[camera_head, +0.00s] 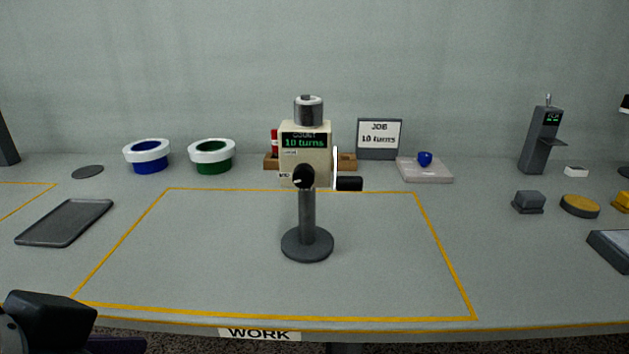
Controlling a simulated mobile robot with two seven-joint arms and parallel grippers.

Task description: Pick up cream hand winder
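The cream hand winder (306,157) stands upright in the middle of the yellow-outlined work area. It has a cream box body, a grey metal cap on top, a black knob in front and a black crank handle (349,184) on its right side. Its display reads "10 turns". It is carried on a dark post with a round base (307,245). Dark parts of my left arm and gripper (55,318) show at the lower left corner, well apart from the winder. The fingertips cannot be made out. My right gripper is not in view.
Spools with blue (147,157) and green (212,156) windings stand at the back left. A dark tray (65,223) lies left of the outline. A job sign (380,138) and a pale pad (425,173) are behind right. The outlined area around the winder is clear.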

